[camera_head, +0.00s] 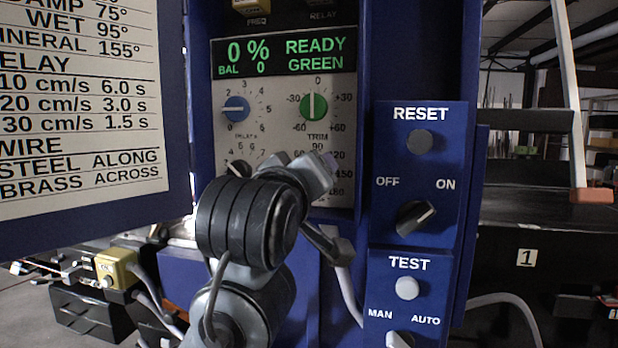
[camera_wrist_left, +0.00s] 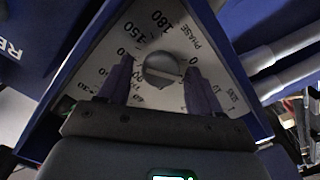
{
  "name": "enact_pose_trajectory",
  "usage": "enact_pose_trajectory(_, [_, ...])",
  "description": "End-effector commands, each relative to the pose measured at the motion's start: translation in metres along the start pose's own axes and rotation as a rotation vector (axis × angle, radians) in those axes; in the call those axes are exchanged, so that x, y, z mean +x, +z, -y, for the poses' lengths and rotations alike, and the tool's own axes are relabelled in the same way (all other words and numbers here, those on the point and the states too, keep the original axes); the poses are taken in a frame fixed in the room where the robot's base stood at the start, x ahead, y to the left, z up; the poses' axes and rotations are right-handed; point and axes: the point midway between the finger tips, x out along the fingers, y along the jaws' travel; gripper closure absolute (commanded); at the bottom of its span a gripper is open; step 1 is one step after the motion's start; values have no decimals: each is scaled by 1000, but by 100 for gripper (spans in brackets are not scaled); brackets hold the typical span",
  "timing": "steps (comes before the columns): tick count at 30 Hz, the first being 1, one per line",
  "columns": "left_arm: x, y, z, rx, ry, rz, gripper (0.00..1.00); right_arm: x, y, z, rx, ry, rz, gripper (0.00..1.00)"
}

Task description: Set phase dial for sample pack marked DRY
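The grey round phase dial (camera_wrist_left: 162,66) shows in the left wrist view on a white panel face with PHASE lettering and scale numbers, including 150 and 180. My left gripper (camera_wrist_left: 158,82) has one finger on each side of the knob, with a visible gap on both sides; it looks open. In the head view my left gripper (camera_head: 308,174) and wrist cover the phase dial; only 90, 120, 150 and 180 show around it. The dial's setting cannot be read. The chart (camera_head: 75,100) lists damp 75°, wet 95° and mineral 155°. No DRY-marked pack is seen.
Close above are the blue dial (camera_head: 236,108) and green trim dial (camera_head: 314,106); the black delay dial (camera_head: 238,167) is partly hidden. The display (camera_head: 285,52) reads READY GREEN. On the right are the reset button (camera_head: 419,141), OFF/ON switch (camera_head: 414,217) and test button (camera_head: 407,288).

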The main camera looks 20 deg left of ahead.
Motion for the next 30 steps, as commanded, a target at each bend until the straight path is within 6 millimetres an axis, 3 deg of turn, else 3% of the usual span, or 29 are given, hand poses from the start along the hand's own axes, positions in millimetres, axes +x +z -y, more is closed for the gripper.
enact_pose_trajectory(14, [-10, -1, 0, 2, 0, -2, 31, 1, 0, 1, 3, -2, -1, 0])
enact_pose_trajectory(30, [-93, 0, 0, 2, 2, -2, 31, 8, 2, 3, 9, -7, -1, 0])
